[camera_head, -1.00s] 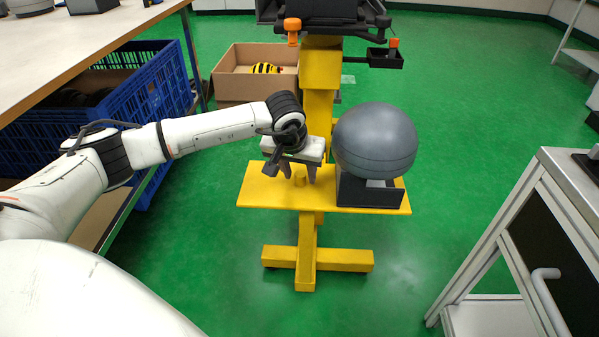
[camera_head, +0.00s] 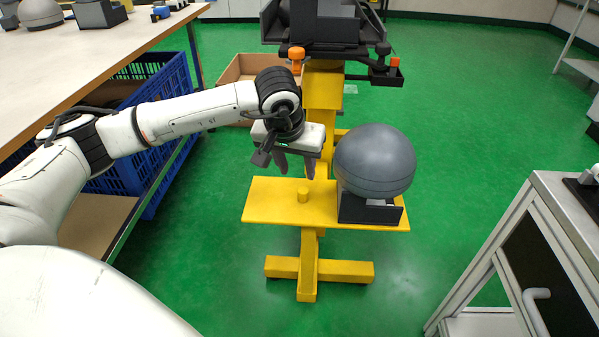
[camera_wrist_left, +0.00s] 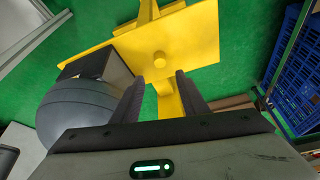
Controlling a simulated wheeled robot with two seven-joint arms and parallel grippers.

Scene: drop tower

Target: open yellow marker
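My right gripper is in neither view.
A large grey ball (camera_head: 375,160) sits in a dark holder (camera_head: 370,212) on the platform's right end. The stand's yellow column (camera_head: 322,110) rises behind. A blue crate (camera_head: 165,135) and cardboard box (camera_head: 235,72) are at left; a metal cabinet (camera_head: 575,215) is at right.

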